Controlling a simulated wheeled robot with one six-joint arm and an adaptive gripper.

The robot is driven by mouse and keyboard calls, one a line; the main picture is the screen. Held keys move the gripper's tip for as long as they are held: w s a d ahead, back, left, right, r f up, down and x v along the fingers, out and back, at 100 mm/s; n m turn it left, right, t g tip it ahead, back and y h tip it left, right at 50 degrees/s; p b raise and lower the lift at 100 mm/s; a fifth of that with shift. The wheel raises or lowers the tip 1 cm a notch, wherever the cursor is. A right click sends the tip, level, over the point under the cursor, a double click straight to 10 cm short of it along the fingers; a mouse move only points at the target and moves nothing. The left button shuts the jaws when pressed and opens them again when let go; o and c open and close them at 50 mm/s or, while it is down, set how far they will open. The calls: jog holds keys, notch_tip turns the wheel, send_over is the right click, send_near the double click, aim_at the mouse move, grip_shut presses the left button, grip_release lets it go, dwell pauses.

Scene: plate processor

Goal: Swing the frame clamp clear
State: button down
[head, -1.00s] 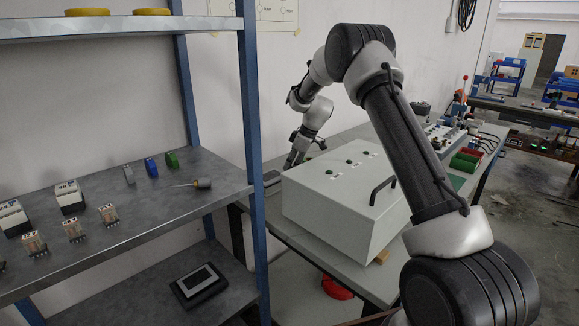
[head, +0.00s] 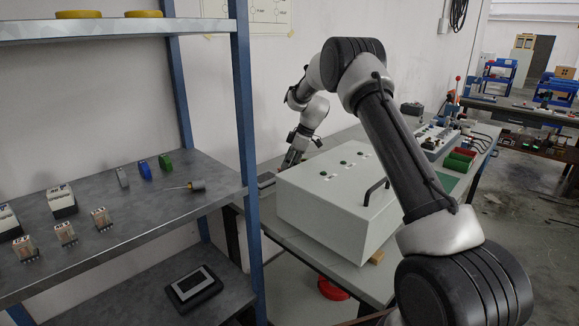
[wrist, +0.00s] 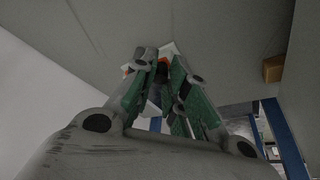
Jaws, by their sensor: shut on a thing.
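My gripper (wrist: 160,75) has its two green-padded fingers closed together on a small part in the wrist view. A bit of orange (wrist: 127,69) and a pale piece (wrist: 169,48) show around the fingertips. I take this part to be the frame clamp, but its shape is mostly hidden by the fingers. In the head view my gripper (head: 290,162) is low at the table, just behind the far left end of the large grey box. The fingertips and what they hold are too small to make out there.
The grey box (head: 335,213) with a black handle (head: 375,190) fills much of the table (head: 345,275). A shelf rack with a blue post (head: 247,130) stands at the left. A tan block (wrist: 273,68) is at the right of the wrist view. The wall is close behind my arm.

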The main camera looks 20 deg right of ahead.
jog(key=c, duration=1.4)
grip_release()
jog(key=v, duration=1.2)
jog(key=shift+r, duration=0.1)
jog(key=s+d+r+m+t+h, duration=0.1)
jog(key=s+r+m, duration=0.2)
jog(key=s+r, duration=0.65)
jog(key=s+d+r+m+h, duration=0.15)
jog(key=s+r+m, duration=0.35)
jog(key=s, duration=0.8)
jog(key=s+d+f+m, duration=0.1)
jog(key=s+m, duration=0.1)
jog(key=s, duration=0.7)
jog(key=s+d+f+m+t+h, duration=0.1)
jog(key=s+m, duration=0.1)
jog(key=s, duration=0.7)
jog(key=s+d+f+m+t, duration=0.1)
jog(key=s+f+m, duration=0.1)
jog(key=s, duration=0.7)
jog(key=shift+s+d+h, duration=0.2)
jog(key=shift+d+h, duration=0.05)
jog(key=shift+h, duration=0.1)
